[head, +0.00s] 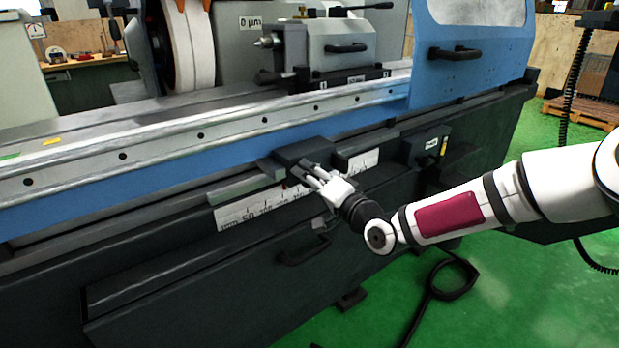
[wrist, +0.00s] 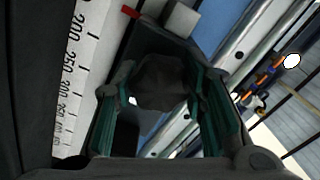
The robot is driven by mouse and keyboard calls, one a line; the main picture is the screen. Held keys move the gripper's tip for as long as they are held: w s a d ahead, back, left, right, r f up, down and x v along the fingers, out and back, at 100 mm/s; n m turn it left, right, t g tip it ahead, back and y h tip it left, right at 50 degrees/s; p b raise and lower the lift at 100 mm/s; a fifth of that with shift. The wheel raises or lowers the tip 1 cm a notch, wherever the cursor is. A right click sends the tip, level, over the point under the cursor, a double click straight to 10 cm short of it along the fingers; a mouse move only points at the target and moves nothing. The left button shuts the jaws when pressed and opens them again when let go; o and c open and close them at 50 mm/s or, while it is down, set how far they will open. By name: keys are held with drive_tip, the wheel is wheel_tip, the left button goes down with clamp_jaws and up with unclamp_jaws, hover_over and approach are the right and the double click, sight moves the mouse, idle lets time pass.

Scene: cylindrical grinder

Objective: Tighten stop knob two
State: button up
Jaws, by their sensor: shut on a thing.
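My gripper (head: 312,173) reaches in from the right in the head view, at the dark stop block (head: 302,150) on the machine's front rail. In the wrist view, a dark, lobed knob (wrist: 160,78) sits between the two green-lined fingers of my gripper (wrist: 153,96), which is shut on it. The dark block (wrist: 152,40) shows behind the knob. In the head view my fingers hide the knob. I see no number on it. A second dark block (head: 425,146) with a yellow label stands farther right on the front.
A white scale (head: 262,208) runs along the front below the rail, also at left in the wrist view (wrist: 80,70). A dark handle (head: 303,250) sticks out below my gripper. The blue table (head: 230,150) overhangs above. Green floor (head: 540,270) is open at right, with a black cable.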

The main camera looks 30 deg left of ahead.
drive_tip(key=shift+m, duration=1.6)
drive_tip(key=o, duration=1.2)
drive_tip(key=v, duration=1.2)
drive_tip(key=shift+f, duration=0.1)
drive_tip(key=shift+f, duration=0.1)
